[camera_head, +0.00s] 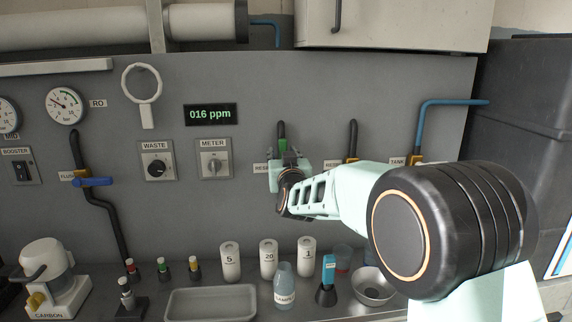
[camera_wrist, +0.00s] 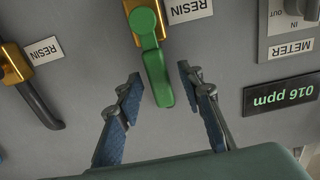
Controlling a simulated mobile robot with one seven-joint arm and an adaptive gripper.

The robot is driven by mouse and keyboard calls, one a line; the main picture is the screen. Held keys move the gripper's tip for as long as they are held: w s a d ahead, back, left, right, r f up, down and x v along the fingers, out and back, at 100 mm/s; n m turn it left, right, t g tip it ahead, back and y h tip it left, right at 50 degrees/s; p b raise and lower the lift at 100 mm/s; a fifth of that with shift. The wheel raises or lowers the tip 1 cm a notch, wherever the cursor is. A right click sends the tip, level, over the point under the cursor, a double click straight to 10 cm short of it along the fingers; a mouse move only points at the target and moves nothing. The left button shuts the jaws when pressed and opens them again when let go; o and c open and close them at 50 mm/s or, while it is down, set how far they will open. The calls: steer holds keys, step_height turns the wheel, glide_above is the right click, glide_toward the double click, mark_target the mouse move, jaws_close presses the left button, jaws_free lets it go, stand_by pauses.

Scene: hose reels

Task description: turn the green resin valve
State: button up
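The green resin valve handle (camera_wrist: 155,70) hangs from a brass valve body next to a RESIN label (camera_wrist: 189,8) in the wrist view, which shows the panel upside down. My gripper (camera_wrist: 160,78) is open, with one finger on each side of the handle's free end. Gaps show between the handle and both fingertips, so neither appears to touch it. In the head view, a small part of the green handle (camera_head: 283,145) shows, and my gripper (camera_head: 290,158) covers most of the valve.
A second RESIN valve (camera_wrist: 15,64) with a black pipe is close by on the panel. A TANK valve (camera_head: 415,159) is farther right, behind my arm. The METER switch (camera_head: 214,158) and ppm display (camera_head: 210,114) are left. Bottles, a tray (camera_head: 210,303) and a bowl (camera_head: 373,286) stand below.

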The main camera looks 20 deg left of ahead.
steer(key=v, duration=1)
steer(key=shift+d, duration=0.1)
